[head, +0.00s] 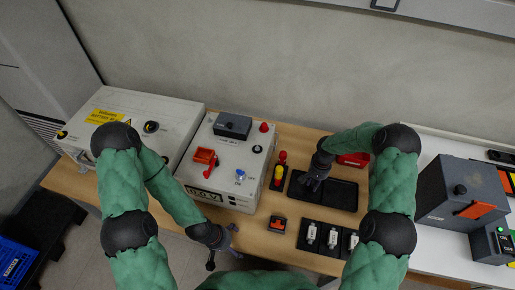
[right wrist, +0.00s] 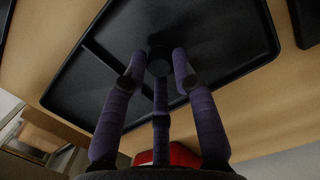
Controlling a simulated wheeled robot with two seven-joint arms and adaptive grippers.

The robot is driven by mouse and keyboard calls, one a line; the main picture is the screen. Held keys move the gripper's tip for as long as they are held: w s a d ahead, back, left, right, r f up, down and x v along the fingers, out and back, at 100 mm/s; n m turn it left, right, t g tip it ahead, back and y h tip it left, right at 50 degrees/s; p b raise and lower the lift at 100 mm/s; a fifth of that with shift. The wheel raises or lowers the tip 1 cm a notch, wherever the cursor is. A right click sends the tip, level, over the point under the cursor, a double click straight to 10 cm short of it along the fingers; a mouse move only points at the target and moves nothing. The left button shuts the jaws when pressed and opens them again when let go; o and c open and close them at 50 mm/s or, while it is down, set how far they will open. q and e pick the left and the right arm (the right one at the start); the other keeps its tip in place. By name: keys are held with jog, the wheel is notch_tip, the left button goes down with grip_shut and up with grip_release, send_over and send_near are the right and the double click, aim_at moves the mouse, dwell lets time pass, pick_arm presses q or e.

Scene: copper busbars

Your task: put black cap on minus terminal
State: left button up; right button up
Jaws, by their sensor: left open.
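A small black cap (right wrist: 159,64) is in the right wrist view, over the black tray (head: 344,193). My right gripper (head: 312,181) is low over the tray's left part, its fingers around the cap; whether they grip it is too dark to tell. The cap is hidden in the head view. My left gripper (head: 222,247) is open and empty at the table's front edge. On the middle grey box (head: 222,160) stand a red terminal (head: 264,127) and a black terminal (head: 257,149). Which terminal is minus is not readable.
A white box with a yellow label (head: 105,117) stands at the left. A small red-yellow stack light (head: 279,172) stands between box and tray. A holder with white parts (head: 323,237) lies in front of the tray. A dark grey device (head: 461,193) is at the right.

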aim_at(313, 185)
pick_arm(q)
jog(key=shift+r+p, duration=1.4)
pick_arm(e)
jog(key=shift+r, duration=2.55)
jog(key=w+a+r+m+p, duration=0.2)
jog(key=a+r+m+p, duration=0.1)
jog(key=a+r, duration=0.3)
jog(key=w+a+r+m+p, duration=0.3)
jog(key=a+r+m, duration=0.2)
jog(key=a+r, duration=0.2)
jog(key=w+a+r+m+t+p, duration=0.1)
jog(key=w+a+r+m+p, duration=0.2)
jog(key=a+r, duration=0.3)
jog(key=shift+w+a+r+m+y, duration=0.15)
jog(key=shift+a+r+m, duration=0.1)
jog(key=shift+a, duration=0.95)
jog(key=shift+w+a+r+m+y, duration=0.15)
jog(key=shift+a+m, duration=0.1)
jog(key=shift+a, duration=0.9)
jog(key=shift+f, duration=0.25)
pick_arm(q)
notch_tip(313, 185, up, 7)
jog(key=b, duration=0.1)
jog(key=shift+b, duration=0.35)
pick_arm(e)
jog(key=shift+f, duration=1.7)
jog(key=shift+r, duration=0.15)
